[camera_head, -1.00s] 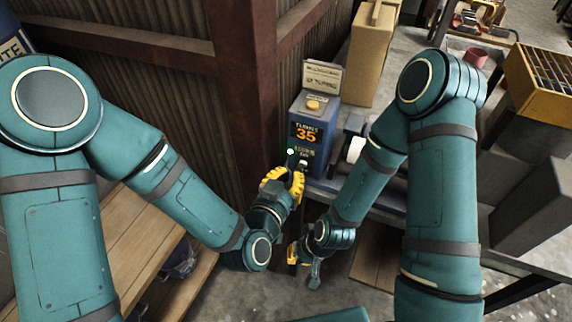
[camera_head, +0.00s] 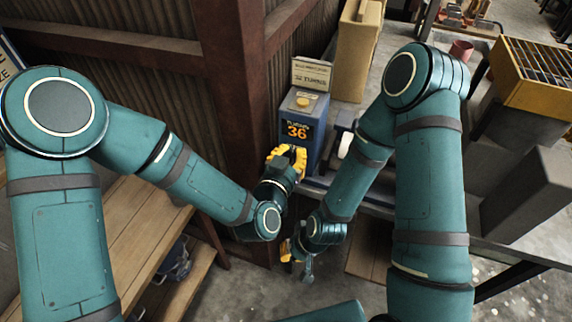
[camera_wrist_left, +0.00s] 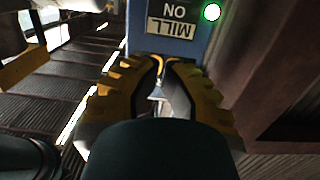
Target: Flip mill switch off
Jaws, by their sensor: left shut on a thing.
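The blue mill control box (camera_head: 316,112) stands by the rusty post, with an orange display (camera_head: 297,131) reading 36. Its panel (camera_wrist_left: 137,42) fills the top middle of the left wrist view. There the MILL ON label (camera_wrist_left: 172,22) appears upside down, beside a lit green lamp (camera_wrist_left: 211,12). My left gripper (camera_head: 285,158) is at the lower front of the box and hides the switch in the head view. In the wrist view its yellow-backed fingers close around a small metallic switch lever (camera_wrist_left: 158,92), mostly hidden between them. My right gripper (camera_head: 292,252) hangs low, away from the box; its fingers are unclear.
A sign (camera_head: 311,73) and a yellow button (camera_head: 303,101) are on top of the box. A rusty post (camera_head: 237,90) stands close left. A wooden bench (camera_head: 130,225) is at the left, and a cardboard box (camera_head: 358,55) stands behind.

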